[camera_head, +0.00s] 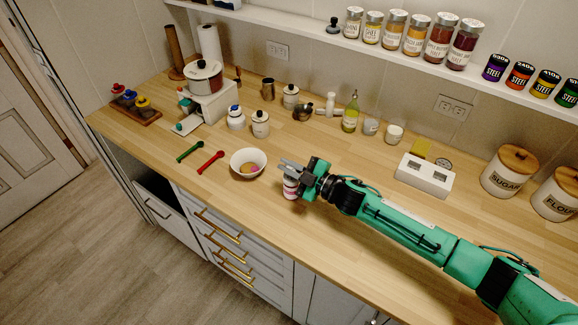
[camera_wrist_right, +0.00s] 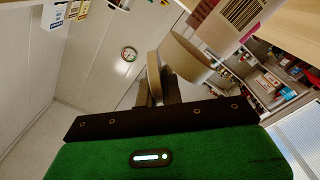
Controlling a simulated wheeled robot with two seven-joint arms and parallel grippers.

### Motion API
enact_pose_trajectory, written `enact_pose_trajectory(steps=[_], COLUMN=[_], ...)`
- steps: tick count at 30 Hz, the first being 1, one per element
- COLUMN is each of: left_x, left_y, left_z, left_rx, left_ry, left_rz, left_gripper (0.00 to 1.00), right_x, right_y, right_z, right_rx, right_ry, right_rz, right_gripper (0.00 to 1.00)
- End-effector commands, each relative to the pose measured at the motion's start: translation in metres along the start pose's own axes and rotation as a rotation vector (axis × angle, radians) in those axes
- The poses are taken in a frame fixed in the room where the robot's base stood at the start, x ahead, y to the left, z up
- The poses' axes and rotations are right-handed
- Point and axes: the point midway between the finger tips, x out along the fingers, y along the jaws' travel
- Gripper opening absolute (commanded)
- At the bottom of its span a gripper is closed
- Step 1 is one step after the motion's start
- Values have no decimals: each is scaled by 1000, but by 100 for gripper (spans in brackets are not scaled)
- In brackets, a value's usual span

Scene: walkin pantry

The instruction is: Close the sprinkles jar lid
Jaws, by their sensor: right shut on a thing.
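The sprinkles jar (camera_head: 290,188), small with a pink and white label, stands upright on the counter to the right of a white bowl. My right gripper (camera_head: 293,168) is at its top and hides the opening. In the right wrist view the jar (camera_wrist_right: 190,62) shows as a pale cylinder, with a thin pale disc that looks like its lid (camera_wrist_right: 153,77) at the gripper's fingers (camera_wrist_right: 162,90). The fingers appear shut on this lid. Whether the lid is fully seated is hard to tell; it looks angled against the rim. My left gripper is not in view.
The white bowl (camera_head: 248,162) holds something brownish. Green (camera_head: 190,151) and red (camera_head: 211,161) spoons lie to its left. A white two-slot box (camera_head: 425,176) stands right, beyond my arm. Small jars and a green bottle (camera_head: 350,116) stand behind. The front counter strip is clear.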

Motion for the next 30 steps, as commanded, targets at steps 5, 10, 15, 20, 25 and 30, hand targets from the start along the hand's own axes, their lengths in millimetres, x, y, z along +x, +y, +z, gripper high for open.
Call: enact_pose_trajectory(steps=[5,10,15,20,25,30], left_x=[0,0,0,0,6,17], left_y=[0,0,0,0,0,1], left_z=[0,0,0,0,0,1], left_rx=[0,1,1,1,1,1], left_ry=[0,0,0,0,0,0], left_rz=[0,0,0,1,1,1], left_gripper=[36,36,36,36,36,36], right_x=[0,0,0,-1,-14,-44], right_y=[0,0,0,0,-1,-3], right_z=[0,0,0,0,2,4], right_rx=[1,1,1,1,0,0], right_ry=[0,0,0,0,-1,-2], right_rz=[0,0,0,0,-1,-1], right_gripper=[0,23,30,30,30,30])
